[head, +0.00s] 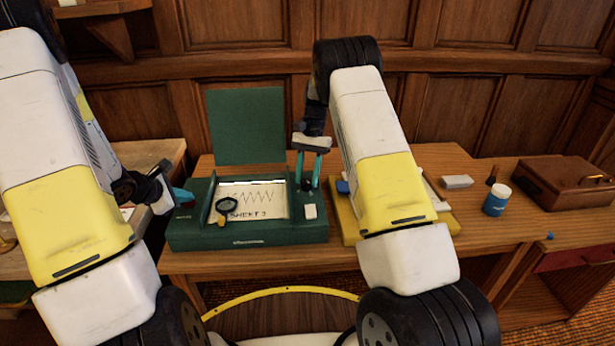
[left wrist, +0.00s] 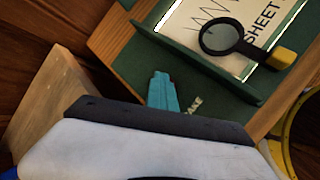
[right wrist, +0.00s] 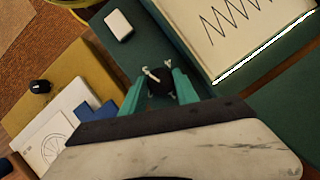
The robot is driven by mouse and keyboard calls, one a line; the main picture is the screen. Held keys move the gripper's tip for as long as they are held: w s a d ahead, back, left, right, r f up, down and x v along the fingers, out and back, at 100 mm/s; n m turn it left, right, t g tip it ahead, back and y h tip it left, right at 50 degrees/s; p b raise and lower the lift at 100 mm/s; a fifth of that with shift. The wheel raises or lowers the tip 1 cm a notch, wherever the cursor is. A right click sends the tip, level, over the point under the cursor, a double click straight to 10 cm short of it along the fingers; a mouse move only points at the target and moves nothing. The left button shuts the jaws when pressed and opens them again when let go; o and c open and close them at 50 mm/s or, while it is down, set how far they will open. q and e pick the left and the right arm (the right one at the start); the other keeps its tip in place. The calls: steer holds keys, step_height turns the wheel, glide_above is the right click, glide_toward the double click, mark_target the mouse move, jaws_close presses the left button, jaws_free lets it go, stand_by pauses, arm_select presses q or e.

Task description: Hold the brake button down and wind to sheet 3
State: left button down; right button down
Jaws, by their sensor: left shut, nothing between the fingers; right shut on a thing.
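A green drafting box (head: 250,238) stands on the desk with its lid raised. Its window shows a sheet (head: 262,197) with a zigzag line and the lettering "SHEET 3"; the sheet also shows in the right wrist view (right wrist: 235,25). My left gripper (head: 182,196) is shut and empty, tips down at the box's left side. In the left wrist view its tips (left wrist: 162,82) stand beside lettering ending "AKE" (left wrist: 192,106); the brake button is hidden beneath them. My right gripper (head: 308,182) is shut on the dark crank knob (right wrist: 160,82) at the box's right side.
A magnifying glass (head: 228,208) lies over the sheet window's lower left. A white block (head: 310,211) sits on the box's right front. A yellow board (head: 349,226) lies to the right. Farther right are a white block (head: 456,181), a blue jar (head: 497,200) and a brown case (head: 565,182).

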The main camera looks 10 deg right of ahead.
steer(key=c, duration=0.9)
jaws_free()
steer(key=shift+c, duration=0.2)
steer(key=v, duration=1.2)
arm_select(q)
steer(key=shift+r, duration=1)
